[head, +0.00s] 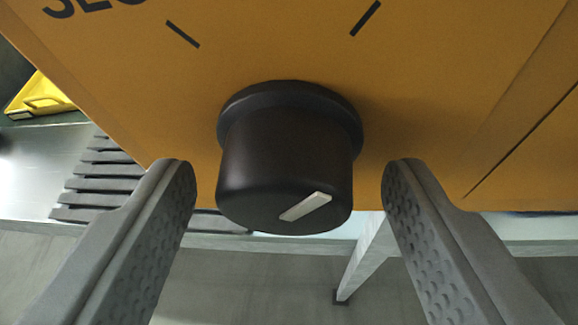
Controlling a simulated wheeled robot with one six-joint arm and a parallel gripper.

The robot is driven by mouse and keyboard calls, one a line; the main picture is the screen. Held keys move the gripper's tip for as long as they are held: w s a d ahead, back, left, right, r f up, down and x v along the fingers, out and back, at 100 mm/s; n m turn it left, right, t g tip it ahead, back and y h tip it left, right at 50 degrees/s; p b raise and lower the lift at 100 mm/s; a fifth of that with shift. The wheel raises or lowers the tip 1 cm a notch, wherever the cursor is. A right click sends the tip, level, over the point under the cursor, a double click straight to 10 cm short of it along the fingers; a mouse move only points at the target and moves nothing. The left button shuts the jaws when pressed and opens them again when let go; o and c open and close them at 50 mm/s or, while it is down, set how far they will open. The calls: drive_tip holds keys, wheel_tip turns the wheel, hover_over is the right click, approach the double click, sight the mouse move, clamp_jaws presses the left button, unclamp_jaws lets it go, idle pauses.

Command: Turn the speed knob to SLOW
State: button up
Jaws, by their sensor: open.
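The black speed knob (283,160) sticks out from an orange panel (430,90) in the middle of the head view. A pale pointer mark (305,206) on its face slants towards the upper right. Two dark tick marks are on the panel above the knob, one at upper left (183,34) and one at upper right (366,18). Part of a dark printed word (92,8) is cut off at the top left. My gripper (290,190) is open, with one finger on each side of the knob. A gap shows between each finger and the knob.
A yellow bin (40,98) stands at the far left. Dark slats (100,180) lie on a pale surface below the panel's left edge. A pale support leg (368,258) stands on the grey floor behind the right finger. A seam runs down the panel's right side.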

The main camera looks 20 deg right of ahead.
drive_tip(key=c, duration=0.9)
drive_tip(key=shift+n, duration=0.3)
drive_tip(key=shift+c, duration=0.2)
drive_tip(key=shift+w+a+n+g+h, duration=0.1)
drive_tip(key=shift+n+g+h, duration=0.45)
drive_tip(key=shift+n, duration=0.35)
drive_tip(key=shift+a+n+g+h, duration=0.1)
drive_tip(key=shift+n+g+h, duration=0.35)
drive_tip(key=shift+n+h, duration=0.65)
drive_tip(key=n+h, duration=0.1)
drive_tip(key=n, duration=0.1)
drive_tip(key=n+g+h, duration=0.1)
drive_tip(key=n, duration=0.1)
drive_tip(key=shift+w+n+h, duration=0.1)
drive_tip(key=shift+n+h, duration=0.25)
drive_tip(key=shift+n, duration=0.05)
